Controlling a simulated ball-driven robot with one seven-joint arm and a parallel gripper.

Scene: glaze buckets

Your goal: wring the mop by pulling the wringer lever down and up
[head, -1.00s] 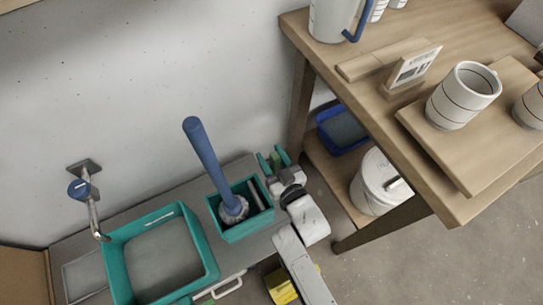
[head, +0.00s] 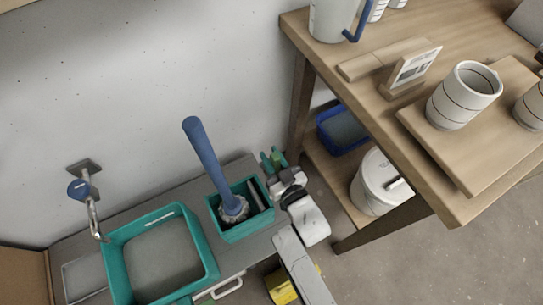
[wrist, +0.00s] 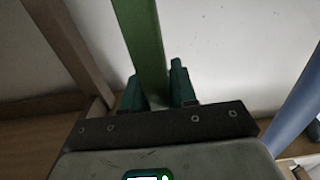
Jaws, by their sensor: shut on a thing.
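The mop stands tilted in the teal wringer bucket (head: 243,230), with its blue handle (head: 205,155) leaning up and left and its grey head (head: 235,208) down inside. The handle also shows at the right edge of the wrist view (wrist: 300,110). The wringer lever, a flat green bar (wrist: 140,35), runs up between my fingers in the wrist view. My gripper (wrist: 155,88) is shut on it, a dark green finger on each side. In the head view my gripper (head: 272,160) is just beyond the bucket's right side, and the lever is hard to separate from the green fingers.
A teal basin (head: 213,250) sits left of the bucket on the grey bench, below a wall tap (head: 82,188). A wooden table (head: 425,150) with mugs stands close on the right, with a blue tub (head: 342,128) and white pail (head: 378,185) underneath. Something yellow (head: 281,287) lies below.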

